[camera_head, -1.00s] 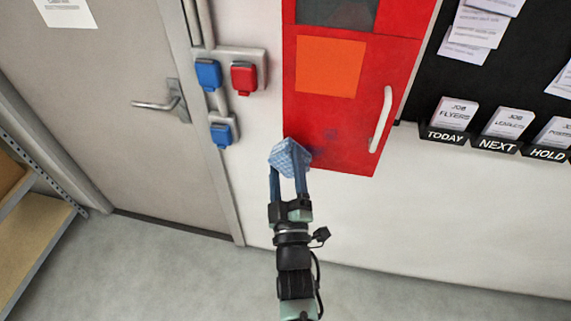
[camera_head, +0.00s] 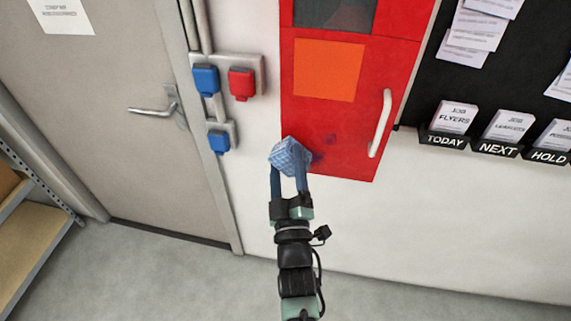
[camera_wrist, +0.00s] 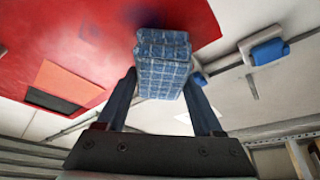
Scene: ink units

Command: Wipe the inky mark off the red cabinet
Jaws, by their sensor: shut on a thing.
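The red cabinet (camera_head: 350,125) hangs on the white wall, with an orange panel (camera_head: 327,68) and a white handle (camera_head: 380,123). A faint dark purplish mark (camera_head: 329,141) shows on its lower part; in the wrist view a faint bluish smudge (camera_wrist: 91,32) shows on the red surface. My gripper (camera_head: 289,180) is shut on a folded blue checked cloth (camera_head: 290,155). The cloth is at the cabinet's lower left corner and overlaps it in the head view. The wrist view shows the cloth (camera_wrist: 162,62) between the fingers, beside or against the red face; contact is unclear.
Blue and red sockets (camera_head: 241,84) are on the wall left of the cabinet, beside a grey door (camera_head: 100,110) with a lever handle. A black board with card holders (camera_head: 446,139) is at right. A shelf (camera_head: 35,225) stands at lower left. The wall below the cabinet is bare.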

